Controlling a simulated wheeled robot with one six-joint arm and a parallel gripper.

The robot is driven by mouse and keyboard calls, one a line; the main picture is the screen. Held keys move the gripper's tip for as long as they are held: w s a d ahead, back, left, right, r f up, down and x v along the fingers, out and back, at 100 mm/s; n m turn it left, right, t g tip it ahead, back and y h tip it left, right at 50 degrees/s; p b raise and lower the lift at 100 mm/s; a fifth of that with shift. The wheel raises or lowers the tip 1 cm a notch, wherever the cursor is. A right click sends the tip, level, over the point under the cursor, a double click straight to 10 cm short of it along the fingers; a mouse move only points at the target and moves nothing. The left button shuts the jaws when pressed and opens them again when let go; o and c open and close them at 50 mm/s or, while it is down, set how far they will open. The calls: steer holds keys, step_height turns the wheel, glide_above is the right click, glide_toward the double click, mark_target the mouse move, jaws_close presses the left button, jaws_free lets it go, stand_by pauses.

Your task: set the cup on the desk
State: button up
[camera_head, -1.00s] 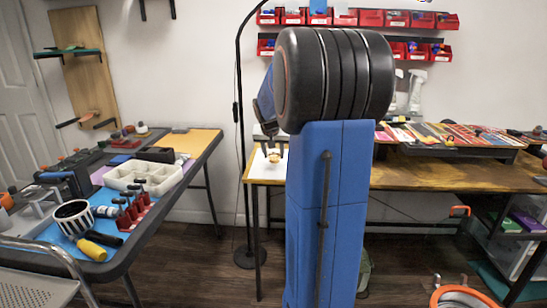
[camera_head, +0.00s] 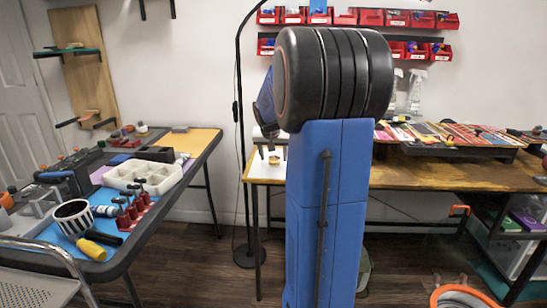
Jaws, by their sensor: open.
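A small orange-brown round thing, seemingly the cup (camera_head: 274,161), sits on a white sheet at the left end of the wooden desk (camera_head: 430,177). It is tiny in the picture and its details cannot be told. My gripper (camera_head: 273,153) is open just above and around it, with a dark finger on each side. Whether a finger touches it cannot be told. My blue and black arm hides the desk just to the right and most of the gripper's upper part.
A black lamp pole (camera_head: 240,130) stands left of the desk. The left table holds a black-and-white striped container (camera_head: 73,217), a white divided tray (camera_head: 143,177) and red-based tools (camera_head: 133,211). Coloured strips (camera_head: 455,135) lie on a rack at the desk's back right. Red bins hang above.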

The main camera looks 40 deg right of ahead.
steer(key=v, duration=1.1)
steer(key=shift+r, duration=0.3)
steer(key=s+a+f+n+y, duration=0.1)
steer(key=s+a+f+n, duration=0.3)
steer(key=a, duration=0.7)
steer(key=s+a+n+y, duration=0.1)
steer(key=s+a+y, duration=0.1)
steer(key=s+a, duration=0.65)
steer(key=s+a+f+n+y, duration=0.1)
steer(key=s+a+f+n, duration=0.1)
steer(key=s+a+f, duration=0.3)
steer(key=s+a+f+n+y, duration=0.1)
steer(key=s+a+f+n, duration=0.2)
steer(key=s+a+f, duration=0.2)
steer(key=s+a, duration=0.3)
steer(key=a, duration=0.3)
steer(key=shift+a+t, duration=0.25)
steer(key=shift+t, duration=0.05)
steer(key=shift+r, duration=0.1)
steer(key=shift+c, duration=0.4)
